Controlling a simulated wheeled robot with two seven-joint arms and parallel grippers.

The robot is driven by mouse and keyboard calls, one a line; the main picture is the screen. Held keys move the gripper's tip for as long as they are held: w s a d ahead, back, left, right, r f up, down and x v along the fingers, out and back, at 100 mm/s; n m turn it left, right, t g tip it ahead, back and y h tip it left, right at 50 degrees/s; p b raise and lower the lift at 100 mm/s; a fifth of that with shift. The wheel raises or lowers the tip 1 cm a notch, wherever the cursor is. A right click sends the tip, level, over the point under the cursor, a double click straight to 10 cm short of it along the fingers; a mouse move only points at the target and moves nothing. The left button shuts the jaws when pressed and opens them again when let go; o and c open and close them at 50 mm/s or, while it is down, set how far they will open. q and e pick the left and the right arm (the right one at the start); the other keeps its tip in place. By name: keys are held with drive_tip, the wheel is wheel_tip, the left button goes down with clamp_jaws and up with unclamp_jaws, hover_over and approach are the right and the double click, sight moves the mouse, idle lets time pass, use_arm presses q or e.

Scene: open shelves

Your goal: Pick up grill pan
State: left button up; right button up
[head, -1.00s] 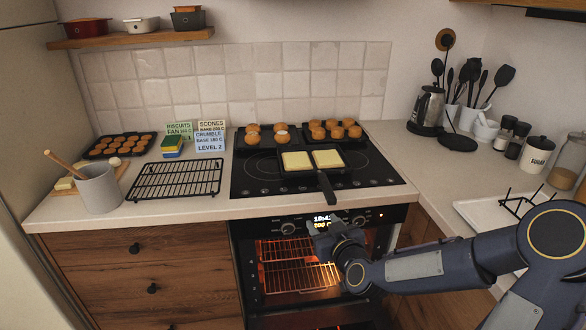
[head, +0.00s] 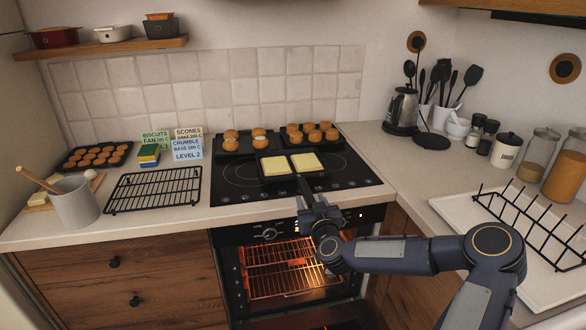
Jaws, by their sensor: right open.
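The grill pan (head: 318,178) is a dark square pan on the black hob, with two pale yellow slices lying in it. Its dark handle (head: 304,186) points toward me over the hob's front edge. My right gripper (head: 311,201) is open at the near end of the handle, in front of the oven's control panel. The handle's end appears to reach between the fingertips, but I cannot tell whether they touch it. The gripper hides the tip of the handle. My left gripper is not in view.
Two trays of round buns (head: 244,142) (head: 312,133) stand behind the pan. A black cooling rack (head: 154,188) and a grey utensil crock (head: 74,202) are at left. The lit oven (head: 283,268) is below. A wire rack (head: 530,228) stands at right.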

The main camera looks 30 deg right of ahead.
clamp_jaws()
idle(0.3)
drive_tip(key=shift+r, duration=0.15)
drive_tip(key=shift+r, duration=0.1)
